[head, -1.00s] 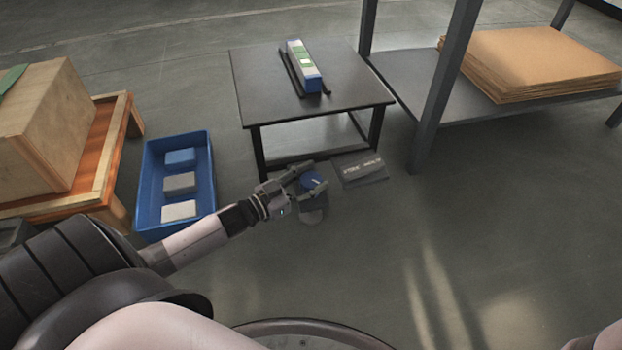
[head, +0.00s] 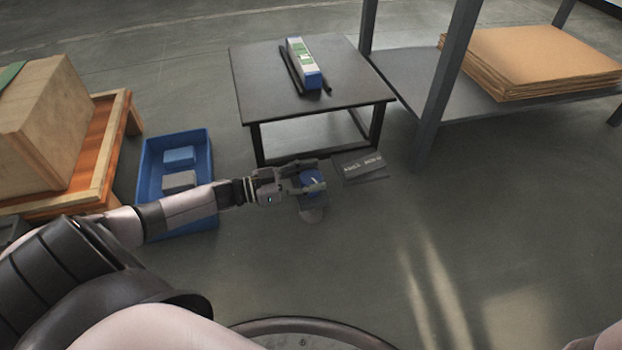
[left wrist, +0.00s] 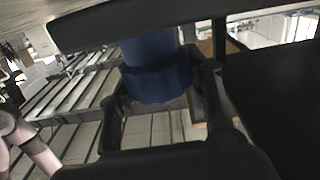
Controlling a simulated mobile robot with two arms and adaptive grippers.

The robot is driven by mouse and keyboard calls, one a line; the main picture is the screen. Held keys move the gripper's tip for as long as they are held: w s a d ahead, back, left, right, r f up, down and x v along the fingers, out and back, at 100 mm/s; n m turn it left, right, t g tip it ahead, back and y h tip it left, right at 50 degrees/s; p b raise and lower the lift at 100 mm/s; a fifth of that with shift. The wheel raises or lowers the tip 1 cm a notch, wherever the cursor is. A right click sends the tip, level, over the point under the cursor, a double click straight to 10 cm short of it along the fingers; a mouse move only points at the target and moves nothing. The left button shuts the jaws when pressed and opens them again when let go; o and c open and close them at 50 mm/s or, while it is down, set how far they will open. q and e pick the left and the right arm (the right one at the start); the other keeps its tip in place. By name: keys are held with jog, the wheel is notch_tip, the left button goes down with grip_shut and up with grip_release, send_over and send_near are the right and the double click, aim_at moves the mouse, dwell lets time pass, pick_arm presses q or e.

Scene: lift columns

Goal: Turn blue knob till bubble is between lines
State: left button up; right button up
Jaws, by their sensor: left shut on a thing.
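The blue knob (head: 311,181) sits on a low post in front of the black table. My left gripper (head: 314,176) is shut on it, with one finger on the far side and one on the near side. The knob also shows between the fingers in the left wrist view (left wrist: 158,78). The level (head: 303,62), a pale bar with green parts and a blue end, lies on the black table (head: 345,85). Its bubble and lines are too small to make out. My right gripper is not in view.
A blue bin (head: 146,180) with blocks stands left of the knob, partly behind my left arm. A sign plate (head: 360,168) is right of the knob. A shelf with brown sheets (head: 540,60) stands at the right. The floor in front is clear.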

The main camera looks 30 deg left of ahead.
pick_arm(q)
jog(key=m+g+h+b, duration=0.1)
jog(key=m+g+h, duration=0.1)
jog(key=g, duration=0.1)
jog(key=shift+w+m+h, duration=0.1)
jog(key=shift+m+h, duration=0.2)
jog(key=shift+h, duration=0.1)
jog(key=shift+d+m+g+h, duration=0.1)
jog(key=shift+m+g+h, duration=0.9)
jog(key=shift+m+g, duration=0.65)
jog(key=shift+g, duration=0.45)
jog(key=o, duration=1.2)
jog(key=shift+c, duration=0.2)
jog(key=v, duration=0.7)
jog(key=shift+a, duration=0.3)
jog(key=shift+f, duration=0.1)
